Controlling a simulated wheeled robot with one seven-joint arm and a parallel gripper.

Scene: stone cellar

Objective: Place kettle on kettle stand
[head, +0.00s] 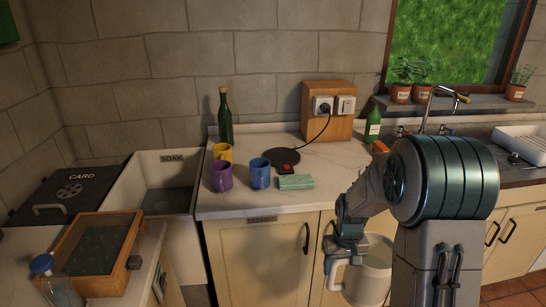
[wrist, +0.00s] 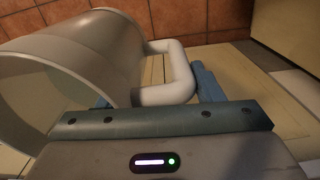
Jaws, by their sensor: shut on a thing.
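The kettle (head: 372,279) is a pale, cream jug-like vessel with a thick white handle. It hangs in front of the cupboard doors, below counter height, partly hidden by my arm. My gripper (head: 347,246) is shut on the kettle's handle. The wrist view shows the kettle's rounded body (wrist: 75,62) at left and its handle (wrist: 180,80) between the blue fingers (wrist: 155,93). The kettle stand (head: 282,156) is a dark round disc lying bare on the counter, with a black cord running to the wall socket.
A dark green bottle (head: 225,119) stands behind. Counter right of the stand (head: 340,165) is clear.

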